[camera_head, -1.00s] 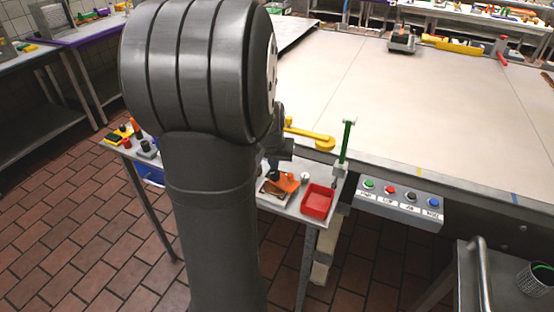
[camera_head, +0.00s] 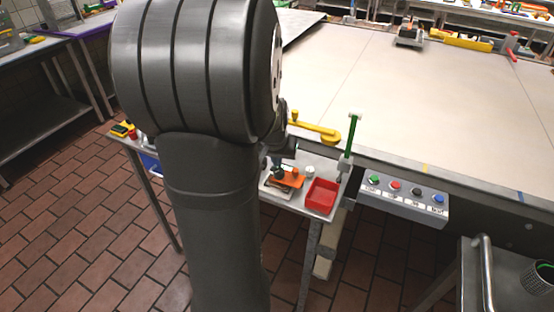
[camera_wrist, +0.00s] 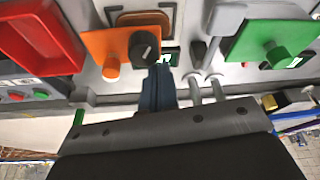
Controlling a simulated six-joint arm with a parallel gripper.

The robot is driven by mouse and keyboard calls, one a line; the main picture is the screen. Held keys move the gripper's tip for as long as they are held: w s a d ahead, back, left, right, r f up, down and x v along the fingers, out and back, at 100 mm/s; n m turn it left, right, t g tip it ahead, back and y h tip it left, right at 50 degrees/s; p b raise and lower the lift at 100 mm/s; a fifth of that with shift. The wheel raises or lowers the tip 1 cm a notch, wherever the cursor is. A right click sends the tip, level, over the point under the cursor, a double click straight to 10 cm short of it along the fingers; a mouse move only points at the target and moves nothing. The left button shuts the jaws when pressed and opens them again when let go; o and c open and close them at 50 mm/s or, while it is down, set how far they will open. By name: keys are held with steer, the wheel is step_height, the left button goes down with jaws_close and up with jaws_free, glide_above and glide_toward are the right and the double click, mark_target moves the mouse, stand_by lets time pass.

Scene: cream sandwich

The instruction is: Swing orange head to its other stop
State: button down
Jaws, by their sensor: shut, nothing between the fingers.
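The orange head (camera_wrist: 100,44) is a flat orange plate with a small orange knob (camera_wrist: 111,70) at its near edge. A black round knob (camera_wrist: 145,45) with a pale mark sits at its right end. The orange plate also shows in the head view (camera_head: 294,176), partly covered by dark parts. My gripper (camera_wrist: 160,68) is shut and empty, its blue-grey fingers beside the lower right of the black knob. I cannot tell whether they touch it. In the head view my arm hides most of the gripper.
A red tray (camera_head: 321,196) stands right of the orange head. In the wrist view a green plate with a green knob (camera_wrist: 275,54) and metal posts lie to the right. A green upright post (camera_head: 350,140), a yellow handle (camera_head: 318,130) and a button box (camera_head: 403,199) are nearby.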

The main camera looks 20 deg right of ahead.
steer(key=w, duration=0.3)
steer(key=shift+w+d, duration=0.35)
steer(key=shift+w, duration=0.05)
steer(key=d+v, duration=0.1)
steer(key=v, duration=0.9)
steer(key=shift+s, duration=0.25)
steer(key=shift+f, duration=0.1)
steer(key=x, duration=0.6)
steer(key=a+x, duration=0.1)
steer(key=x, duration=0.2)
steer(key=shift+w+d+f, duration=0.1)
steer(key=shift+w, duration=0.25)
steer(key=shift+s+a+f, duration=0.1)
steer(key=shift+s, duration=0.5)
steer(key=shift+s+a+f, duration=0.1)
steer(key=shift+s, duration=0.5)
steer(key=shift+s+a, duration=0.15)
steer(key=shift+s, duration=0.5)
steer(key=shift+w, duration=0.15)
